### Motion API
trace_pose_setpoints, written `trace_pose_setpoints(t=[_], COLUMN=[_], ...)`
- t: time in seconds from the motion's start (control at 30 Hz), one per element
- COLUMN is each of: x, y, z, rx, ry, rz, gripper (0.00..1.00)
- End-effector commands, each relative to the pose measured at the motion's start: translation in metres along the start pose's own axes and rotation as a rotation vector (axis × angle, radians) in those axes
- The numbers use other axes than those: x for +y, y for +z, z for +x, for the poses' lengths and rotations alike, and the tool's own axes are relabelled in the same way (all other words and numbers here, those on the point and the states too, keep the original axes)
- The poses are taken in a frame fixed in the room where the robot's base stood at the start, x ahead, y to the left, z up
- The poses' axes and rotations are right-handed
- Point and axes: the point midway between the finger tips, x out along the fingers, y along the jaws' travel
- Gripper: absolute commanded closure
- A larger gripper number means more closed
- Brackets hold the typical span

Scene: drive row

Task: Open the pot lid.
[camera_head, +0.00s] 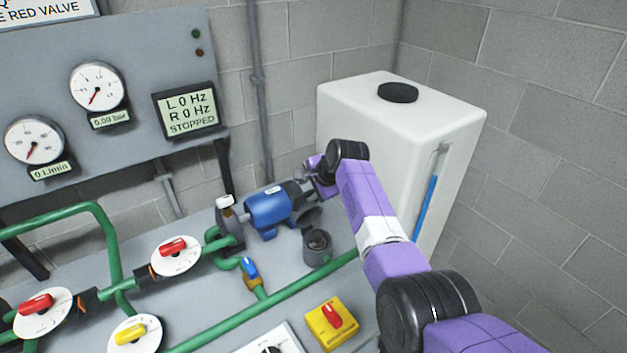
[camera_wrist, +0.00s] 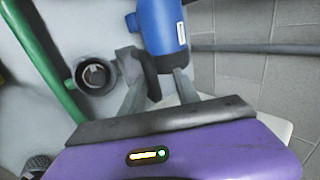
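The pot (camera_head: 317,253) is a small grey round cup on the bench, just in front of the blue pump motor (camera_head: 269,211). Its mouth is uncovered, with a dark inside. The dark lid (camera_head: 309,217) stands tilted up at the pot's back side. In the wrist view the pot (camera_wrist: 94,77) is left of my fingers, and the lid (camera_wrist: 151,75) shows nearly edge-on by the fingertips. My gripper (camera_wrist: 163,82) has its fingers apart, near the lid and motor. I cannot tell whether a finger touches the lid. In the head view my wrist hides part of the gripper.
Green pipes (camera_head: 255,312) run in front of the pot. A blue-handled valve (camera_head: 250,268) stands to its left and a yellow switch box (camera_head: 331,323) in front. A white tank (camera_head: 362,116) stands behind my arm. Gauges and a display reading STOPPED (camera_head: 190,110) are on the panel.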

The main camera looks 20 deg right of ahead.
Motion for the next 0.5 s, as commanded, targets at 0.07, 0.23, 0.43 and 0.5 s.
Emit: trace_pose_setpoints(t=[0.07,0.23,0.43,0.5], x=[-0.002,-0.004,-0.004,-0.005], y=[0.000,0.000,0.000,0.000], z=[-0.010,-0.030,-0.047,-0.050], rx=[0.001,0.002,0.002,0.003], ry=[-0.005,-0.008,-0.009,-0.010], rz=[0.000,-0.001,-0.001,-0.001], gripper=[0.62,0.62,0.62,0.62])
